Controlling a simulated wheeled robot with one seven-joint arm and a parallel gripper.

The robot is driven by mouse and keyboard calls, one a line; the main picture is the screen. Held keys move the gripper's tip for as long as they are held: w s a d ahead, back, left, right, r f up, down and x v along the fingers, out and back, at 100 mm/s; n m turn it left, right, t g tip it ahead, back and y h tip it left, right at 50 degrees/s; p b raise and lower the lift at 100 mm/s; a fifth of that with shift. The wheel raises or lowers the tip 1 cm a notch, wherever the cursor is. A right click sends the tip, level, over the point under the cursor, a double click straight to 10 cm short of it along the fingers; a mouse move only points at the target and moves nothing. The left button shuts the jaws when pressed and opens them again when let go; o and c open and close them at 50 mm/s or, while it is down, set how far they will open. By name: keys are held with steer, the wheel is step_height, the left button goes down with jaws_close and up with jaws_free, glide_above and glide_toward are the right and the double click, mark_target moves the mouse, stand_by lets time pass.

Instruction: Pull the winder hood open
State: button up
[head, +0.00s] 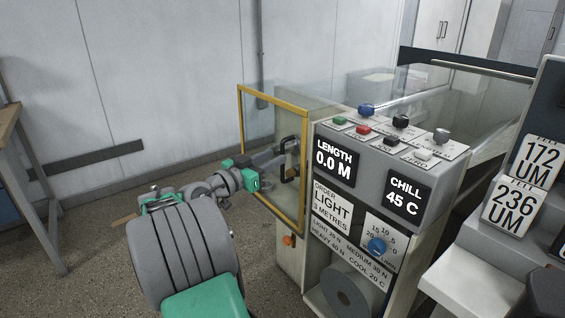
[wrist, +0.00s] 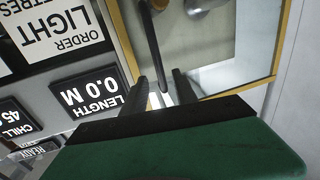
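The winder hood (head: 305,203) is a clear panel in a yellow frame at the left side of the grey console. It also shows in the wrist view (wrist: 277,40). Its black upright handle (head: 284,171) is on the panel near the console side. My gripper (head: 277,158) is at the handle, reaching in from the left. In the wrist view, the two dark fingers of my gripper (wrist: 161,76) are spread apart, and the handle bar (wrist: 154,45) runs down between them with gaps beside it. I cannot tell whether the hood stands ajar.
The console (head: 390,166) stands right of the hood, with LENGTH 0.0 M and CHILL 45 C displays, buttons on top and a blue knob (head: 376,246). A grey roll (head: 345,290) sits below. A table (head: 22,150) is at far left. The floor between is clear.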

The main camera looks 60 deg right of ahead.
mark_target(283, 152)
steer(key=x, duration=0.5)
steer(key=shift+w, duration=0.1)
steer(key=shift+c, duration=0.2)
jaws_close()
stand_by(1.0)
